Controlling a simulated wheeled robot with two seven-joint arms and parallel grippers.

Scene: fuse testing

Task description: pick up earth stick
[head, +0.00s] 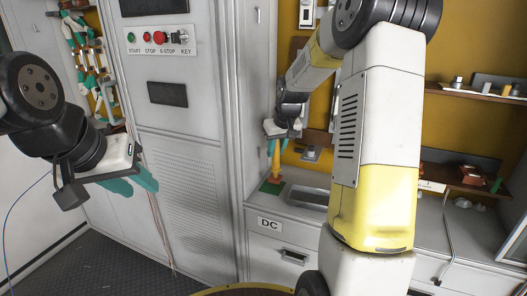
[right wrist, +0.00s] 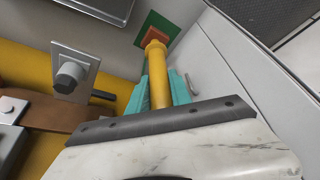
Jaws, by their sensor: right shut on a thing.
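The earth stick is a yellow-orange rod (head: 275,165), upright above a small green base (head: 270,187) on the grey counter beside the tall cabinet. My right gripper (head: 276,147) is shut on its upper part, with teal fingers on both sides. In the right wrist view the yellow rod (right wrist: 157,80) runs between the teal fingers toward a red piece on the green base (right wrist: 155,28). I cannot tell whether its lower end still touches the base. My left gripper (head: 136,183) is empty, its teal fingers apart, in front of the cabinet at left.
The grey cabinet (head: 185,130) with START, STOP and KEY controls stands left of the stick. A sunken metal tray (head: 308,197) lies in the counter right of the stick, above the DC drawer (head: 290,256). Wall shelves (head: 470,92) hold small parts. My right arm hides part of the counter.

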